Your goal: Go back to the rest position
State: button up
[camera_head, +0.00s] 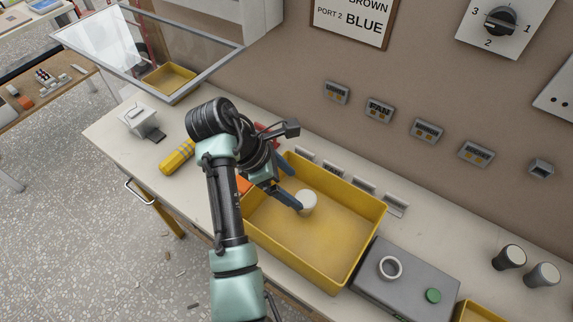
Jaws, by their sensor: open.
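My gripper (294,186) is open, its dark fingers pointing down into a yellow tray (372,226) on the white bench. A small white round object (307,201) is in the tray, right at the fingertips. I cannot tell whether a finger touches it. My arm reaches up from the bottom of the view and bends over the tray's left side, hiding part of its left wall. Something orange (243,184) shows partly behind the arm.
A grey box (405,283) with a white ring and a green button stands right of the tray. A yellow cylinder (178,157) and a grey-white device (141,121) lie left of my arm. A tilted glass panel (120,45) is at upper left. The wall carries labelled sockets (379,110).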

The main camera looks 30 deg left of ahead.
jog(key=shift+v, duration=0.8)
jog(key=shift+c, duration=0.2)
dwell(1.2)
